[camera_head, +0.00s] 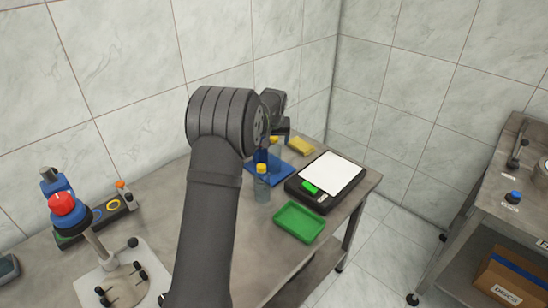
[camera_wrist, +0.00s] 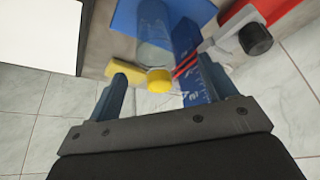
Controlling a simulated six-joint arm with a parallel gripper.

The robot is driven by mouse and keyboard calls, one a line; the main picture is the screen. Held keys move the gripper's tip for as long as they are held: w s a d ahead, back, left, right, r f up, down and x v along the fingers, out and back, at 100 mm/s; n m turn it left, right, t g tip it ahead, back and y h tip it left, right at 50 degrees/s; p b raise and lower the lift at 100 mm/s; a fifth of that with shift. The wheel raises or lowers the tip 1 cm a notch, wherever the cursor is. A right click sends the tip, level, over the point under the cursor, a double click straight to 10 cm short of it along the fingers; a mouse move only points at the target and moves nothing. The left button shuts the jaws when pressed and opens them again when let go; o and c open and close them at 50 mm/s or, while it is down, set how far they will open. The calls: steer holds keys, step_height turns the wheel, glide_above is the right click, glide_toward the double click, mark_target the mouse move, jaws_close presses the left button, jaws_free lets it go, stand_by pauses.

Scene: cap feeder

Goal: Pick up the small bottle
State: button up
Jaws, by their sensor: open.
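Two clear bottles with yellow caps show in the head view: a nearer one (camera_head: 262,187) at the mat's front left corner, and a farther one (camera_head: 275,155) on the blue mat. My gripper (camera_wrist: 162,72) is open and empty. In the wrist view, one clear bottle (camera_wrist: 155,30) has its yellow cap (camera_wrist: 158,80) in the gap between my fingertips, with no visible contact. I cannot tell for sure which of the two bottles this is. In the head view my gripper is small and dark behind my arm, close to the farther bottle, and its fingertips are not clear.
The blue mat (camera_head: 284,177) lies beside a black scale (camera_head: 322,201) with a white sheet (camera_head: 332,171). A green tray (camera_head: 300,222) is in front. A yellow block (camera_head: 301,146) lies behind. In the wrist view a blue printed strip (camera_wrist: 189,65) stands near my right finger.

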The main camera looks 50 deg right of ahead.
mark_target(274, 144)
steer(key=shift+s+d+x, duration=0.1)
steer(key=shift+x, duration=1.55)
steer(key=shift+s+d+x, duration=0.1)
steer(key=shift+d+x, duration=0.05)
steer(key=shift+x, duration=1.55)
steer(key=shift+c, duration=0.4)
steer(key=shift+r, duration=0.1)
steer(key=c, duration=1.3)
